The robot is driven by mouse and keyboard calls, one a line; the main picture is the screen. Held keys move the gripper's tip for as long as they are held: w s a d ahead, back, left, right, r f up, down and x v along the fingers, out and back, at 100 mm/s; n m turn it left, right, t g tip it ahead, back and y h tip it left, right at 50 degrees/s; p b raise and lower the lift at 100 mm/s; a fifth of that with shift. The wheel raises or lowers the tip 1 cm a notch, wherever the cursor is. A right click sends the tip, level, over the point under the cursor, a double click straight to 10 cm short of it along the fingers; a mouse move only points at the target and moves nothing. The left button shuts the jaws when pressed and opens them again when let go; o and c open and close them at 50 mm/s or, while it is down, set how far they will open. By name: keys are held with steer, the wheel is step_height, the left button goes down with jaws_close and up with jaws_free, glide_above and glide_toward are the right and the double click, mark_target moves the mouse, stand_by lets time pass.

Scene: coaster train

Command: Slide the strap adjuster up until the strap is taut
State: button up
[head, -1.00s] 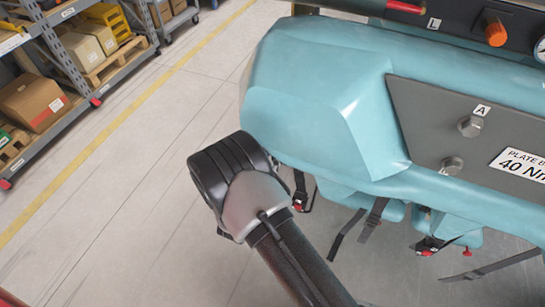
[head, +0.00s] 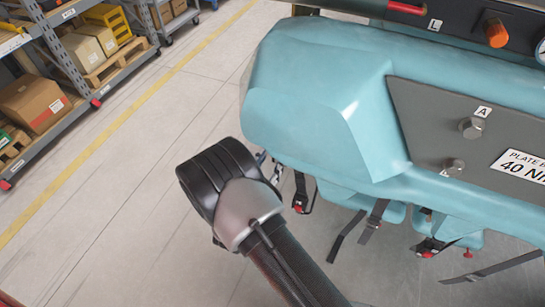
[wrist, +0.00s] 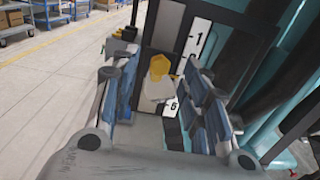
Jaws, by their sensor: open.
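Dark straps hang below the turquoise train body (head: 310,100) in the head view. The nearest strap (head: 300,185) has a dark buckle with a red part (head: 299,207). Another strap (head: 375,220) and a second buckle (head: 430,246) hang farther right. I cannot tell which piece is the adjuster. In the wrist view my gripper (wrist: 158,70) is open, its blue-padded fingers spread apart with nothing held. In the head view my wrist hides most of it; a small part (head: 270,167) shows just left of the nearest strap, with no clear contact.
The turquoise body overhangs close to my arm. A yellow object (wrist: 159,66) and white number panels (wrist: 199,37) appear beyond the fingers. Shelves with boxes (head: 33,102) stand at the far left. The floor (head: 110,190) between is clear.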

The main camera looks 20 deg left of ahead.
steer(key=s, duration=0.9)
steer(key=shift+s+a, duration=0.35)
steer(key=shift+s, duration=0.05)
steer(key=shift+s, duration=0.1)
